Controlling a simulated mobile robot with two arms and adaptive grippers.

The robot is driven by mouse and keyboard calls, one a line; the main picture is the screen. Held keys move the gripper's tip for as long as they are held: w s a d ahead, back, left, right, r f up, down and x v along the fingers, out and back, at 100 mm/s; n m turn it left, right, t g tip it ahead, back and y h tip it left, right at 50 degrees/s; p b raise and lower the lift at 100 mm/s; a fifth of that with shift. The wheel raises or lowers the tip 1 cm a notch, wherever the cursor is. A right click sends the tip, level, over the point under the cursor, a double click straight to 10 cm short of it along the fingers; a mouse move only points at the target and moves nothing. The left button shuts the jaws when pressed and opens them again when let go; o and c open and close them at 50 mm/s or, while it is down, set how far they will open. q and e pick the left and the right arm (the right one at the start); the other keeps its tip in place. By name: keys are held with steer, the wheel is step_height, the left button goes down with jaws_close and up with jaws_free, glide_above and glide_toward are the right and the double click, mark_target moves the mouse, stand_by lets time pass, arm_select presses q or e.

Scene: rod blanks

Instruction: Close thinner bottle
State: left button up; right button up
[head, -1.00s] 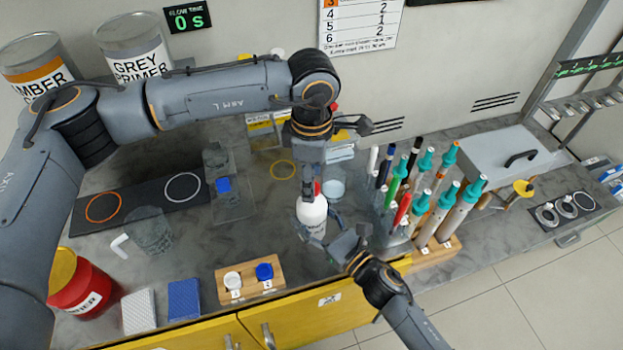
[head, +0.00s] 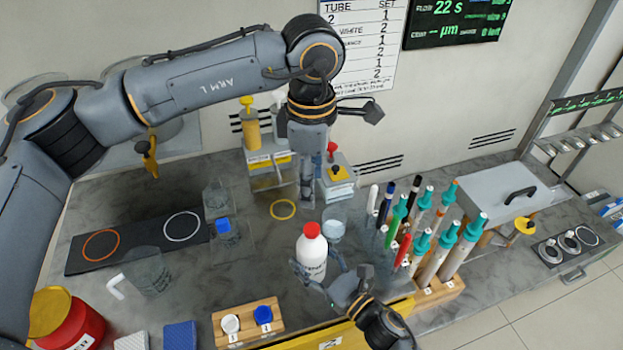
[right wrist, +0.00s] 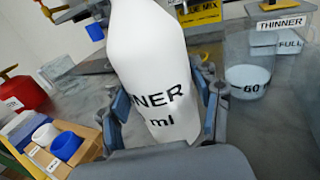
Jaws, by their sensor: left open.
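The thinner bottle (head: 312,256) is white and stands at the front of the counter with a red cap (head: 312,229) on its mouth. Whether the cap is fully tight I cannot tell. My right gripper (head: 318,268) has its fingers on both sides of the bottle body. In the right wrist view the white bottle (right wrist: 158,75) fills the space between the fingers, slightly tilted in the picture, its top cut off. My left gripper (head: 307,198) is open and empty, pointing down behind the bottle and clear of the cap.
A clear beaker (head: 333,228) stands just behind the bottle. A rack of pens and teal-topped tubes (head: 430,245) is close on the right. A wooden block (head: 248,322) with a white cap (head: 230,324) and a blue cap (head: 263,315) is at the front left.

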steer(key=shift+o, duration=1.4)
steer(key=v, duration=1.2)
steer(key=shift+d, duration=0.1)
